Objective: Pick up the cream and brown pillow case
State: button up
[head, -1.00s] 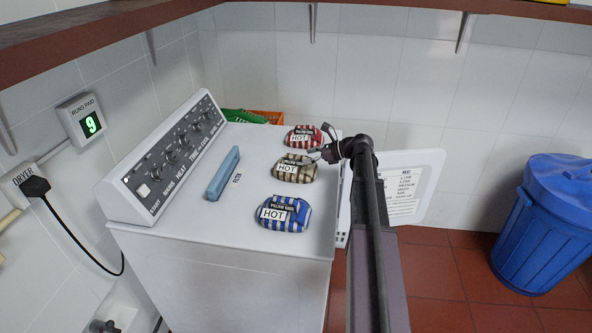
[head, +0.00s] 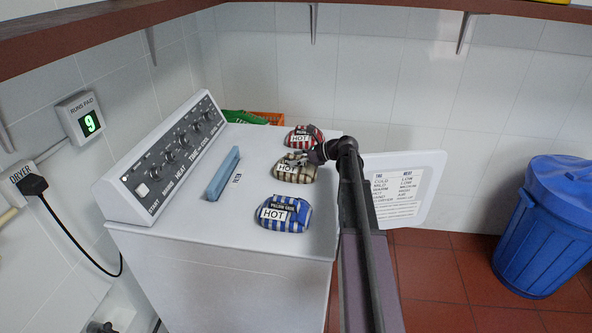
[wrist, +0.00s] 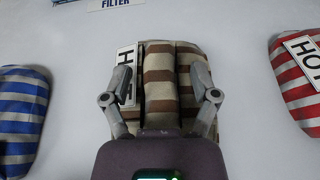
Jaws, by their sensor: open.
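The cream and brown pillow case (head: 293,172) is a striped, folded bundle with a HOT label. It lies on top of the white dryer, between a red one and a blue one. In the wrist view, the cream and brown pillow case (wrist: 173,78) sits between the two fingers of my gripper (wrist: 163,82). The fingers are open, one on each side, and the left one overlaps the label. I cannot tell if they touch the cloth. In the head view my gripper (head: 306,158) is at the bundle's far right side, and its fingertips are hard to make out.
A red striped bundle (head: 304,136) and a blue striped bundle (head: 284,213) lie close on either side. The dryer top (head: 250,165) also holds a blue filter handle (head: 223,174). A wooden shelf (head: 110,32) runs above. An open white door (head: 410,190) hangs at the right.

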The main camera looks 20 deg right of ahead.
aim_at(295, 156)
dwell(0.4)
grip_shut()
jog(key=shift+r, duration=0.2)
notch_tip(295, 156, up, 10)
jog(key=p, duration=1)
jog(key=shift+f, duration=0.15)
dwell(0.6)
